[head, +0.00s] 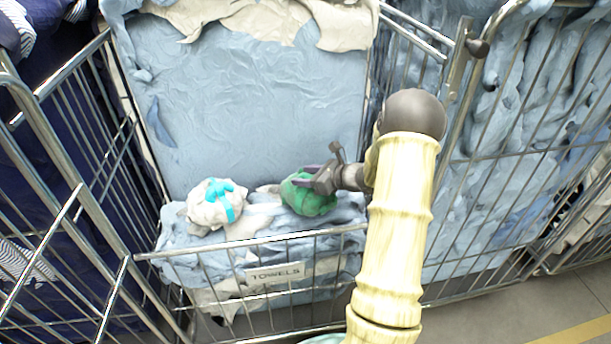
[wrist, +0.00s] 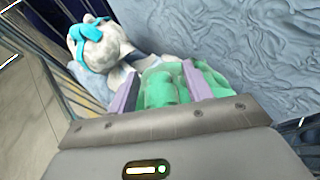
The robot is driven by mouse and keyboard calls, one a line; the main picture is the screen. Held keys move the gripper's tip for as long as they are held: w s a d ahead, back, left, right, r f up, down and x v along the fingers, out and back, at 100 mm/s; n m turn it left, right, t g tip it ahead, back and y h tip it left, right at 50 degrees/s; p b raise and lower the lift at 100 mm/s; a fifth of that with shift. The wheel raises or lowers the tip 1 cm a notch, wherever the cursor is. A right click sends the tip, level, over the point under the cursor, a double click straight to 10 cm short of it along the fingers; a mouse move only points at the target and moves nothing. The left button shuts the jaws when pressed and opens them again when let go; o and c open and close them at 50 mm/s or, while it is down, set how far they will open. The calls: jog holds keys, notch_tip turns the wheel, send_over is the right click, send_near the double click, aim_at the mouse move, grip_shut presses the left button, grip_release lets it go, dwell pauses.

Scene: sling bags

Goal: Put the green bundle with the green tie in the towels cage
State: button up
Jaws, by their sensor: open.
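The green bundle (head: 308,196) rests on pale blue cloths inside the cage labelled TOWELS (head: 276,273), toward its right side. In the wrist view the green bundle (wrist: 165,87) sits between and just beyond my fingers. My gripper (head: 309,180) is at the bundle, with its purple fingers apart. In the wrist view my gripper (wrist: 157,92) has one finger on each side of the bundle; I cannot tell whether they touch it. The tie on the bundle is not clearly visible.
A white bundle with a turquoise tie (head: 215,204) lies left of the green one, and also shows in the wrist view (wrist: 97,45). A large blue cloth-covered mass (head: 250,110) rises behind. Wire cages with dark blue cloth (head: 75,180) and pale blue cloth (head: 510,140) flank it.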

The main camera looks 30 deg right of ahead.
jog(key=shift+s+r, duration=0.1)
jog(key=shift+r, duration=0.1)
jog(key=v, duration=1.2)
jog(key=shift+b, duration=0.4)
jog(key=shift+a+f, duration=0.1)
jog(key=s+a+n+g+h, duration=0.2)
jog(key=s+a+n, duration=0.3)
jog(key=a+n, duration=0.3)
jog(key=s+a+n+g+h, duration=0.2)
jog(key=s+a+n+g, duration=0.2)
jog(key=a+n, duration=0.3)
jog(key=s+a+f+n+g+h, duration=0.1)
jog(key=s+a+n, duration=0.5)
jog(key=n, duration=0.8)
jog(key=a+g+h, duration=0.1)
jog(key=a+h, duration=0.1)
jog(key=shift+s+a+n+g, duration=0.3)
jog(key=shift+s+n+g, duration=0.1)
